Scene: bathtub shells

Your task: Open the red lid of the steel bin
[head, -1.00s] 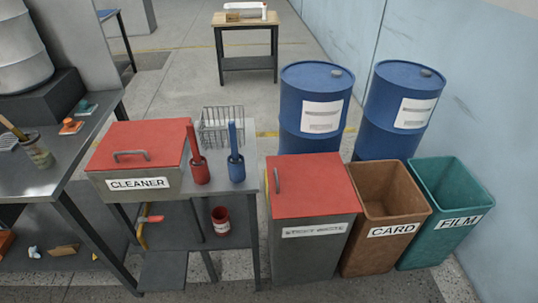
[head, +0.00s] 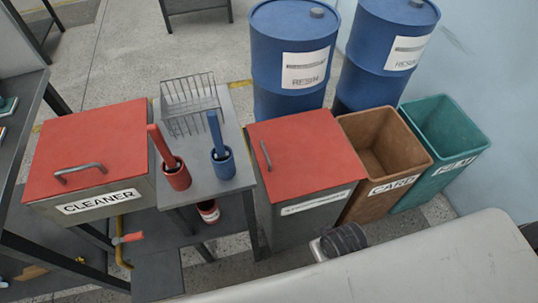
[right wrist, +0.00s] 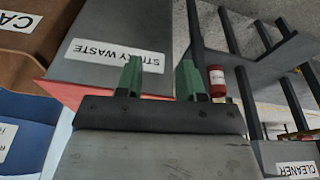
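The steel bin (head: 300,222) stands upright in the head view's middle, with its red lid (head: 305,145) shut and a grey bar handle (head: 265,155) near the lid's left edge. The upside-down right wrist view shows the bin's labelled front wall (right wrist: 105,58) and a strip of red lid (right wrist: 60,93). My right gripper (right wrist: 159,78) has two green fingers, which are apart with nothing seen between them. They overlap the bin's front near the lid edge; contact cannot be told. The lid handle is hidden in that view. My left gripper is not in view.
The cleaner box (head: 140,195), also red-lidded, stands left. A small table (head: 190,180) holds a wire basket (head: 190,100), a red cup (head: 177,176) and a blue cup (head: 223,168). A brown card bin (head: 385,150) and green film bin (head: 445,140) stand right; blue drums (head: 290,60) stand behind.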

